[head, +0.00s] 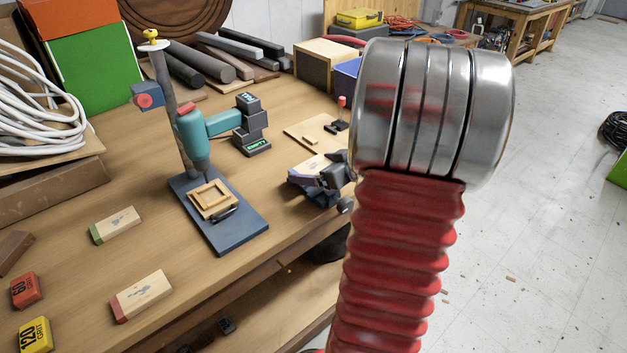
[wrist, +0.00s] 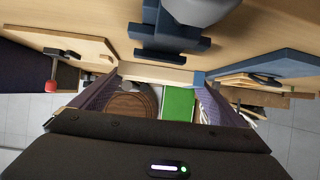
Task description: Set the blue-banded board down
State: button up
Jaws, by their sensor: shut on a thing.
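My gripper (head: 322,176) is at the bench's front edge, partly hidden behind my own arm in the head view. Its jaws are shut on a pale wooden board (head: 312,166). In the wrist view the board (wrist: 155,74) lies crosswise between the fingertips, with a blue band (wrist: 199,78) at its right end. I cannot tell whether its underside touches anything. Two similar boards lie on the bench (head: 240,75): a green-banded board (head: 116,225) and a red-banded board (head: 142,296).
A teal drill-like stand (head: 194,140) rises from a blue base (head: 226,225) bearing a wooden frame. A dark device with a green display (head: 252,128) stands behind. A pale plate (head: 300,128) carries a red-knobbed clamp (head: 341,112). Sanding blocks (head: 27,290) sit front left. Bare bench lies between.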

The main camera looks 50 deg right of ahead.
jog(key=shift+f, duration=1.95)
jog(key=c, duration=0.3)
jog(key=o, duration=1)
jog(key=shift+r, duration=0.1)
jog(key=shift+o, duration=0.2)
jog(key=shift+s, duration=0.1)
jog(key=v, duration=1.2)
